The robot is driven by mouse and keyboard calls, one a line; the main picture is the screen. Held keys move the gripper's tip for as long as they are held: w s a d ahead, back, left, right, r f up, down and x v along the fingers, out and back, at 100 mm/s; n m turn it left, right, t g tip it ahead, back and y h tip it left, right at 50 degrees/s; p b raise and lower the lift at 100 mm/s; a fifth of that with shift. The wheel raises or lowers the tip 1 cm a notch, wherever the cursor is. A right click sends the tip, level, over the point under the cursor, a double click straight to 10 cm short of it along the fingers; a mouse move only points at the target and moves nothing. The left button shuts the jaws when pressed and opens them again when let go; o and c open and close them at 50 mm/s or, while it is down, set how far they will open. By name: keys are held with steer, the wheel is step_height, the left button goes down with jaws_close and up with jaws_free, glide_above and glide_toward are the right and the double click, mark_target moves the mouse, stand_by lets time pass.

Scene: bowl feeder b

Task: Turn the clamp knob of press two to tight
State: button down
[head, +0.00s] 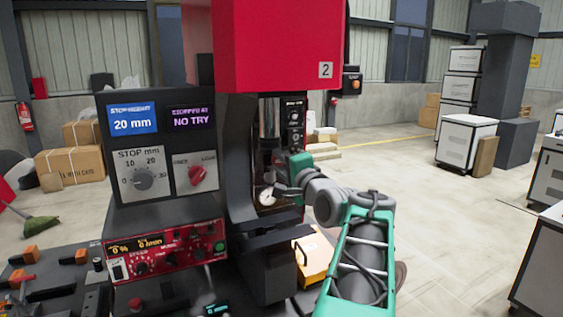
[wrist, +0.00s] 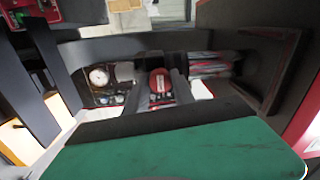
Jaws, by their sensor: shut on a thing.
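Press two is the red-topped machine (head: 280,45) with a "2" plate, standing in the middle of the head view. My gripper (wrist: 162,88) reaches into the throat of the press from the right. In the wrist view its two dark fingers are on either side of a round red knob (wrist: 159,80), shut on it. The knob has a pale mark on its face, too small to read. In the head view my wrist and the machine hide this knob.
A white round gauge (wrist: 98,77) is left of the fingers. A dark curved frame (wrist: 190,42) spans close beyond them. Left of the press stand a stop panel (head: 160,140) reading 20 mm and NO TRY, and a red control box (head: 165,250). Open floor lies to the right.

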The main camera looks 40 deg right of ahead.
stand_by(0.4)
steer(key=c, duration=1.1)
jaws_free()
steer(key=shift+o, duration=0.2)
steer(key=b+v, duration=0.2)
steer(key=v, duration=0.5)
steer(key=shift+s+a, duration=0.2)
steer(key=shift+s, duration=0.2)
